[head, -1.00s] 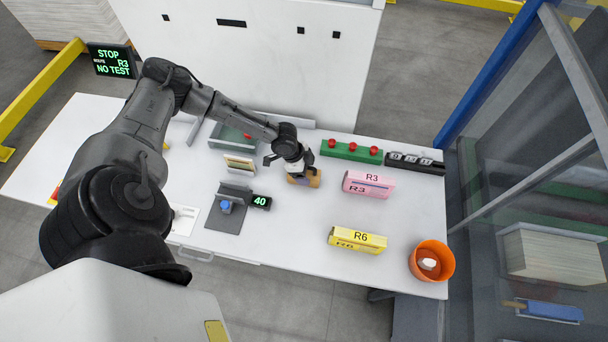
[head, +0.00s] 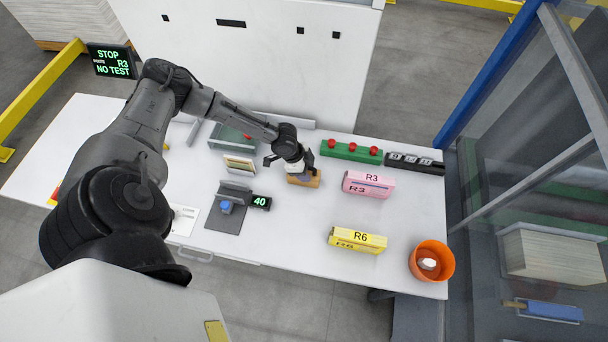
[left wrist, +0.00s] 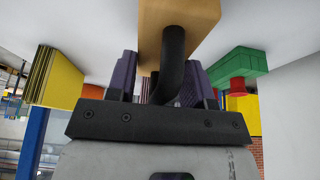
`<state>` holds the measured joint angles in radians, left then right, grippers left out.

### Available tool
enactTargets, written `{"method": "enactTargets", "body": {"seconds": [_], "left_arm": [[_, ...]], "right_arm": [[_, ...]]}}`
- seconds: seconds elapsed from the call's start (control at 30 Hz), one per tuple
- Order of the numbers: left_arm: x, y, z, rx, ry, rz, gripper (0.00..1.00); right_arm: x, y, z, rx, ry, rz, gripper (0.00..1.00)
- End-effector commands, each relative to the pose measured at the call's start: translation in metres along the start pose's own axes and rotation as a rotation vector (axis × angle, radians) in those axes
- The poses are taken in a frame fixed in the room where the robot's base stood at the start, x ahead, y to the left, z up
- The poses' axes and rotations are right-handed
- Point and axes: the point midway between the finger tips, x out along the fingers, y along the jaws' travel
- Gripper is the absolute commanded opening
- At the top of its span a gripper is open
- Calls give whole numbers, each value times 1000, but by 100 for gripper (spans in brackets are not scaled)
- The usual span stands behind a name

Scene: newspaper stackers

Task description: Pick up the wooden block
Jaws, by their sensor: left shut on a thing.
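The wooden block (head: 304,180) is a tan block on the white table, right of the table's middle back area. My left gripper (head: 300,172) is over it from above and shut on it. In the left wrist view the block (left wrist: 160,14) shows at the top, with a dark curved handle-like piece (left wrist: 174,45) in front of it. The purple-grey fingers of the left gripper (left wrist: 158,85) stand on either side of that piece. The fingertips' exact contact is partly hidden. My right gripper is not in view.
A green bar with red buttons (head: 351,151) stands behind right of the block. A pink R3 box (head: 368,185) is to the right, and a yellow R6 box (head: 357,240) and orange bin (head: 432,260) are nearer. A grey stand (head: 228,214) with a 40 display is left.

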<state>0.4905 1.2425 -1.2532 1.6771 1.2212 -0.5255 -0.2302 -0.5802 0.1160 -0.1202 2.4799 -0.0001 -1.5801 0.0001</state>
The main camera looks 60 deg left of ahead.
Motion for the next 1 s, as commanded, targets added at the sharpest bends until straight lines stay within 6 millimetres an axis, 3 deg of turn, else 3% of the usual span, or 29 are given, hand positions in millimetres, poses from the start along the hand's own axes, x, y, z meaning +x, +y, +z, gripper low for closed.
{"method": "enactTargets", "body": {"seconds": [0.27, 0.53, 0.8, 1.0], "left_arm": [[-5, 0, -2, 1, 1, 0, 12], [-40, -1, -17, 3, 2, -3, 12], [-50, 33, -76, 5, 6, 3, 12], [-58, 50, -107, 3, 5, 1, 12]], "right_arm": [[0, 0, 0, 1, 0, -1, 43], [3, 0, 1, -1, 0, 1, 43], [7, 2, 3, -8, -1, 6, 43], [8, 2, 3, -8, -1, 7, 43]]}}
